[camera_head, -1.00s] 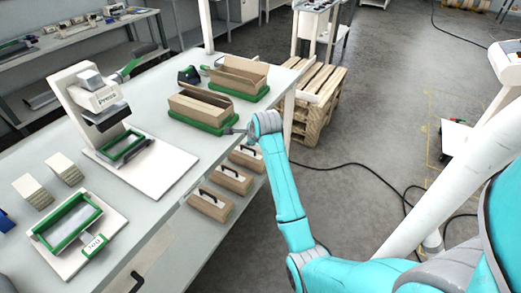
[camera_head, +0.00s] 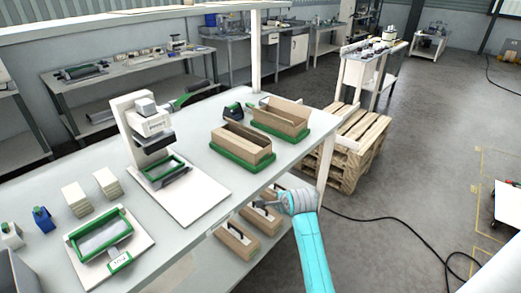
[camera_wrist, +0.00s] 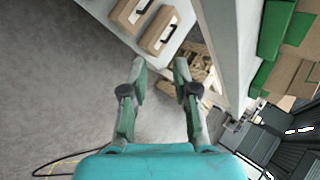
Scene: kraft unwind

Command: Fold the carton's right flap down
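Two open brown cartons stand on the table, each in a green tray. The nearer carton (camera_head: 243,146) sits in its green tray (camera_head: 236,163), and the farther carton (camera_head: 285,118) sits behind it to the right. Their long side panels stand upright; I cannot tell which flap is the right one. My gripper (camera_head: 262,203) is outside the table's front edge, below the nearer carton and apart from both. In the wrist view my gripper (camera_wrist: 160,72) is open and empty, with carton board (camera_wrist: 288,70) and green tray (camera_wrist: 274,28) at the right edge.
Boxes with black handles (camera_head: 236,238) lie on the shelf below the table. A press (camera_head: 150,135) stands left of the cartons, and a black-and-green tool (camera_head: 233,110) lies behind them. A wooden pallet (camera_head: 348,150) stands beyond the table's right end. Floor to the right is mostly clear.

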